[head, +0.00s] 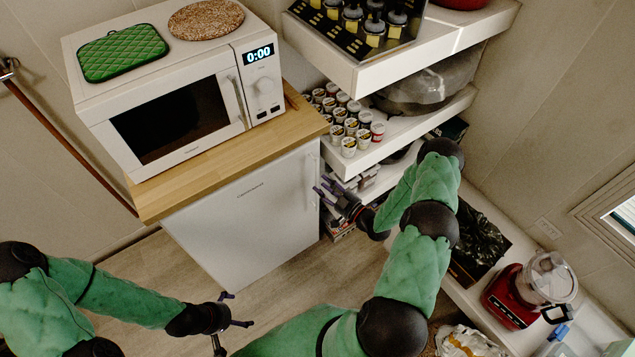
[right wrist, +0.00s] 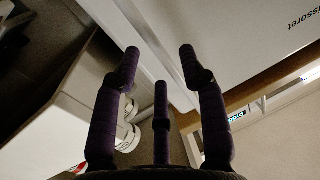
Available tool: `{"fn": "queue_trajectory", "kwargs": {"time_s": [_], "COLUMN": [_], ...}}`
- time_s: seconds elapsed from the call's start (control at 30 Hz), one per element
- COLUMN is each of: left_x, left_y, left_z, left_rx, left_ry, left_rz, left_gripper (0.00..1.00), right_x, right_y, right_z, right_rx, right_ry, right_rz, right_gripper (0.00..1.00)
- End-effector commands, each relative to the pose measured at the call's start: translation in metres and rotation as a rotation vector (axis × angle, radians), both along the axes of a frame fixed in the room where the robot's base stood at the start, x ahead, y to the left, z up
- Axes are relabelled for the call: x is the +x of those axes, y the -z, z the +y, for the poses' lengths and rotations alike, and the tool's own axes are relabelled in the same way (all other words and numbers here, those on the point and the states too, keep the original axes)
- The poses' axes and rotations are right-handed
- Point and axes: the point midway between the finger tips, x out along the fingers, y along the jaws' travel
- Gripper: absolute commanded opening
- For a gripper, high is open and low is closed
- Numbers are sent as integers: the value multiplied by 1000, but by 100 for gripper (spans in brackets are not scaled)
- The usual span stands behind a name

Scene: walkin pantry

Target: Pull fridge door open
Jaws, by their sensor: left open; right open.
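The small white fridge (head: 245,215) stands under the wooden counter, its door shut. Its pale upright handle (head: 309,180) is near the door's right edge. My right gripper (head: 330,190) is open just right of the handle; the head view does not show whether it touches. In the right wrist view the open fingers of my right gripper (right wrist: 159,62) point at the fridge door (right wrist: 260,45), with a pale strip running between them. Nothing is gripped. My left gripper (head: 236,310) is open and empty, low in front of the fridge and apart from it.
A microwave (head: 180,115) sits on the wooden counter (head: 230,165), with a green potholder (head: 122,52) and a round mat (head: 206,19) on top. White shelves (head: 405,130) with several small cups stand right of the fridge. A red food processor (head: 515,295) is at lower right. Floor before the fridge is clear.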

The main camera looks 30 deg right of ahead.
Motion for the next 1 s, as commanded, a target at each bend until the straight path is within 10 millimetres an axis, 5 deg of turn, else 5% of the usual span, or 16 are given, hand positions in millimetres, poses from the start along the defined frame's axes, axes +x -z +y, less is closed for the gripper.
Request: {"fn": "queue_trajectory", "kwargs": {"time_s": [0.23,0.63,0.8,1.0], "left_x": [0,0,0,0], "left_y": [8,8,8,8], "left_z": [0,0,0,0], "left_rx": [0,0,0,0], "left_ry": [0,0,0,0], "left_rz": [0,0,0,0], "left_gripper": [100,100,100,100], "right_x": [28,34,34,34], "right_y": [1,0,0,0], "right_z": [9,10,10,10], "right_rx": [0,1,1,1], "right_ry": [-2,1,1,1], "right_rz": [-1,1,1,1], "right_gripper": [42,42,0,0]}}
